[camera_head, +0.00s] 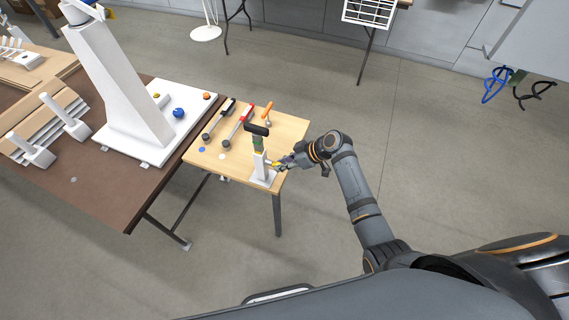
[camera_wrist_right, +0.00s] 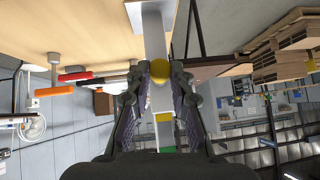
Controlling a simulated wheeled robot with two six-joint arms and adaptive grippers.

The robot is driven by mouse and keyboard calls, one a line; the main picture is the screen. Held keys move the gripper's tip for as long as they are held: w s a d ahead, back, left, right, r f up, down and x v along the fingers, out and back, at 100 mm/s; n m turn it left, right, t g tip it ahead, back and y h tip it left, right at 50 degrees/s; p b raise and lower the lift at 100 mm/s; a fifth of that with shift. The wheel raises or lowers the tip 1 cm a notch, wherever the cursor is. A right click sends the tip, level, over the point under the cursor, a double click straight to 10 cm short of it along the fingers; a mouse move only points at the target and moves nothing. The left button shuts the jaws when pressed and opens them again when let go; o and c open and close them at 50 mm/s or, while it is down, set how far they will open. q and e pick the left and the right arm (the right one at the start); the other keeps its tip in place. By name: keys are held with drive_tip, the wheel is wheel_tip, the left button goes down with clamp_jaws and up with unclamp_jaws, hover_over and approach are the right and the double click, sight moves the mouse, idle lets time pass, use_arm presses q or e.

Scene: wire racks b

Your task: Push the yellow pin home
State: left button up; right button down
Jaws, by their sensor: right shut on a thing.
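The yellow pin (camera_wrist_right: 160,72) shows its rounded end between my right fingertips in the right wrist view. In the head view, a small yellow spot by the gripper (camera_head: 276,164) appears to be the same pin. My right gripper (camera_wrist_right: 160,75) is shut on it, next to a white upright post (camera_head: 260,165) on a white base (camera_head: 263,181). The post also shows behind the pin in the wrist view (camera_wrist_right: 152,28). How deep the pin sits is hidden. My left gripper is not in view.
The post stands near the front edge of a small wooden table (camera_head: 222,170). A brown table (camera_head: 95,190) at left carries a large white slanted fixture (camera_head: 115,75). Open floor lies to the right.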

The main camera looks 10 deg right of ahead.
drive_tip(key=c, duration=1.1)
unclamp_jaws()
drive_tip(key=shift+d, duration=0.1)
drive_tip(key=v, duration=1.2)
